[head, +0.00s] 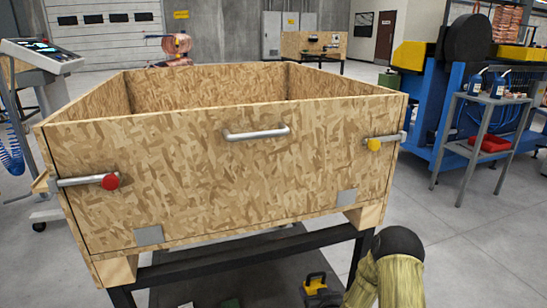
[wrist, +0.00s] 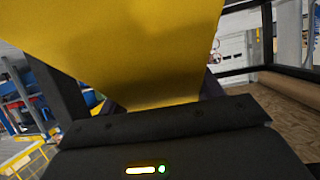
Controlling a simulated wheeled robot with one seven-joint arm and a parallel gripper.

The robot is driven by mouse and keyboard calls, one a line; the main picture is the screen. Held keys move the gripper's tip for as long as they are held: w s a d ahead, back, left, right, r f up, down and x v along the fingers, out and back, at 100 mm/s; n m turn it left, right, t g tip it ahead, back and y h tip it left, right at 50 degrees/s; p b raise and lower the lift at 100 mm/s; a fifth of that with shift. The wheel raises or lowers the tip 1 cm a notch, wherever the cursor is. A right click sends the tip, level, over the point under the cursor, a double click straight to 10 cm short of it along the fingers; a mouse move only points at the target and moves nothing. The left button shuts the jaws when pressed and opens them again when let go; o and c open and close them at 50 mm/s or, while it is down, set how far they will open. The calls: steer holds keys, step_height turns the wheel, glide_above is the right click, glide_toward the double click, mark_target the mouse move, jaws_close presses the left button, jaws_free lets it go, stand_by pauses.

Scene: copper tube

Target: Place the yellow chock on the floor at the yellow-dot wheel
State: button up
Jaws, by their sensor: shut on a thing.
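In the wrist view the yellow chock (wrist: 130,50) fills the upper middle, close to the camera. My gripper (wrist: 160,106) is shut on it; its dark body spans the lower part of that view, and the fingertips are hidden. Neither the gripper nor the chock can be made out for certain in the head view, where only my sleeved arm shows at the bottom right. The yellow-dot wheel is not seen in either view. The floor (head: 465,245) shows grey to the right of the crate.
A large open chipboard crate (head: 215,185) on a black frame (head: 250,262) fills the head view's middle. A yellow-and-black object (head: 316,285) sits low beneath it. A small grey table (head: 487,98) and blue machine stand right; a console (head: 42,55) stands left.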

steer(key=s+r+h+p, duration=0.1)
steer(key=p, duration=0.1)
steer(key=s+r+m+p, duration=0.1)
steer(key=s+r, duration=0.1)
steer(key=s+d+r+h+p, duration=0.1)
steer(key=s+r+p, duration=0.1)
steer(key=shift+s+m+h+p, duration=0.25)
steer(key=shift+m+h+p, duration=0.05)
steer(key=shift+m+p, duration=0.1)
steer(key=s+r+p, duration=0.2)
steer(key=r+p, duration=1.6)
steer(key=r, duration=0.1)
steer(key=s+r+p, duration=0.2)
steer(key=r+p, duration=1.7)
steer(key=r, duration=0.1)
steer(key=shift+r, duration=0.25)
steer(key=shift+s+d+f, duration=0.1)
steer(key=shift+s+f, duration=0.05)
steer(key=s+f, duration=0.4)
steer(key=f, duration=0.1)
steer(key=shift+s, duration=0.15)
steer(key=shift+f, duration=0.2)
steer(key=f, duration=0.2)
steer(key=s+f, duration=0.1)
steer(key=f, duration=0.2)
steer(key=shift+s+f, duration=0.25)
steer(key=shift+f, duration=0.05)
